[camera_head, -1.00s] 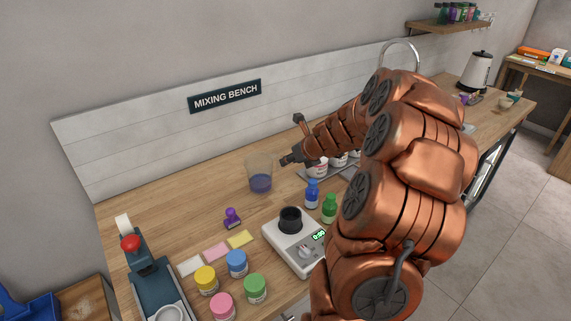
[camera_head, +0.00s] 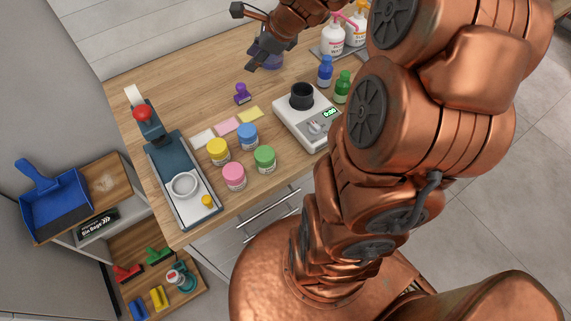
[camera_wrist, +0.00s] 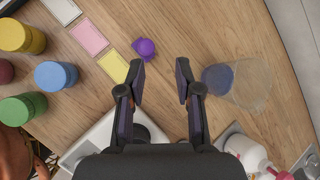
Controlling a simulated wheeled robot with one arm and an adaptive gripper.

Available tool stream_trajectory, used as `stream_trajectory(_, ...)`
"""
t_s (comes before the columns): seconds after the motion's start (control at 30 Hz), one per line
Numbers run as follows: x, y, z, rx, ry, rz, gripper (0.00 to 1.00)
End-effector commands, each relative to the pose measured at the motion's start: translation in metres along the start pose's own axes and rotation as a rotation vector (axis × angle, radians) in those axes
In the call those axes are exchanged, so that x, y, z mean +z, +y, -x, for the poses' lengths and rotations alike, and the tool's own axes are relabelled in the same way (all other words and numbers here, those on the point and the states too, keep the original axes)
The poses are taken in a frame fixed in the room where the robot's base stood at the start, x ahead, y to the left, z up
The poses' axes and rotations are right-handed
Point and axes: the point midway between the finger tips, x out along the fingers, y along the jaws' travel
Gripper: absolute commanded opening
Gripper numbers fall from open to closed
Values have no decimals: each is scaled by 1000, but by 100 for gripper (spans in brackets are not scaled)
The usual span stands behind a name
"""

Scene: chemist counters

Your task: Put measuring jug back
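A clear, tapered jug (camera_wrist: 252,86) with blue-purple liquid or a coloured base stands on the wooden bench. It lies just right of the right finger in the wrist view. In the head view the jug (camera_head: 270,60) is partly hidden behind my gripper (camera_head: 248,38). My gripper in the wrist view (camera_wrist: 160,72) is open, with its fingers spread and bare bench between the tips. Nothing is held. Graduation marks on the jug are too small to make out.
A purple stamp-like piece (camera_head: 241,93) stands near the gripper. Coloured cards (camera_head: 226,126), several lidded jars (camera_head: 247,136), a scale (camera_head: 296,125) with a black cup, and blue (camera_head: 325,71) and green bottles are close by. White pump bottles (camera_head: 334,38) stand on a tray at right.

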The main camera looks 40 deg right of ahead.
Motion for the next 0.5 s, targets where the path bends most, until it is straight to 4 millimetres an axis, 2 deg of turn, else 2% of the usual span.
stream_trajectory(0.03, 16, 24, 1, 46, 7, 143, 34)
stream_trajectory(0.1, 29, 60, 3, 124, 15, 344, 34)
stream_trajectory(0.2, 40, 111, 9, 234, 21, 627, 34)
stream_trajectory(0.37, 38, 183, 29, 411, 16, 1064, 34)
stream_trajectory(0.5, 19, 237, 52, 577, -1, 1424, 34)
